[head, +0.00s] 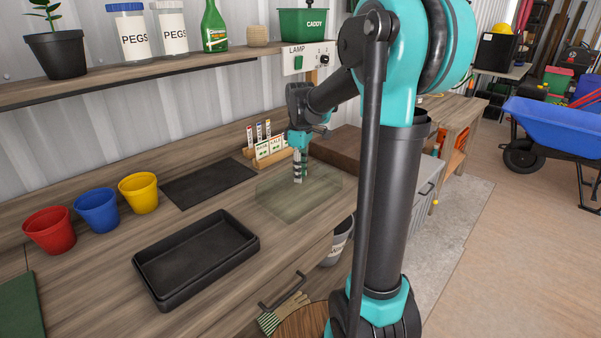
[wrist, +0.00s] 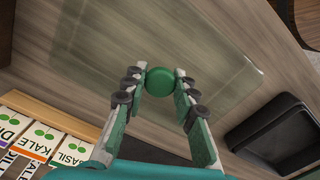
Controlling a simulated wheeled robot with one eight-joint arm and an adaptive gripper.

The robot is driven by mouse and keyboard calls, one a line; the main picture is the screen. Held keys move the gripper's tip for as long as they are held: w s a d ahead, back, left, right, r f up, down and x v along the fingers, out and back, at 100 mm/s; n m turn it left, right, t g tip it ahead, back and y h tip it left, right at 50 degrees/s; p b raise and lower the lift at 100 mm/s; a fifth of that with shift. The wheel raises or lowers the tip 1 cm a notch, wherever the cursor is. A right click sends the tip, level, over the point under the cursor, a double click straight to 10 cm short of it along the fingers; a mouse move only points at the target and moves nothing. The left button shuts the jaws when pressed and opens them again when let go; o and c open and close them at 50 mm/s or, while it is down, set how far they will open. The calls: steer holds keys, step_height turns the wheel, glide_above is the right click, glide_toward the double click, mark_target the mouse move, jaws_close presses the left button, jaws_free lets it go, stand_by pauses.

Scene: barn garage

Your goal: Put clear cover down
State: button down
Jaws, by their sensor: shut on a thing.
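The clear cover (head: 325,190) is a see-through, faintly green box shape over the wooden workbench, right of the dark mat. In the wrist view, the cover (wrist: 215,65) spreads beneath my fingers as a pale clear sheet with a round green knob (wrist: 159,81). My gripper (head: 298,172) points down at the middle of the cover. In the wrist view, my gripper (wrist: 160,84) is shut on the knob, with one finger on each side. The cover looks level; I cannot tell whether its lower rim touches the bench.
A wooden rack (head: 268,153) of seed packets stands close behind the cover. A black tray (head: 196,258) lies in front left. A dark mat (head: 208,182) and red (head: 50,230), blue (head: 97,210) and yellow (head: 139,193) pots are left. A shelf (head: 130,75) runs above.

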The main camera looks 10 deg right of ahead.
steer(key=shift+f, duration=0.15)
steer(key=c, duration=1.2)
jaws_free()
step_height(320, 180, up, 12)
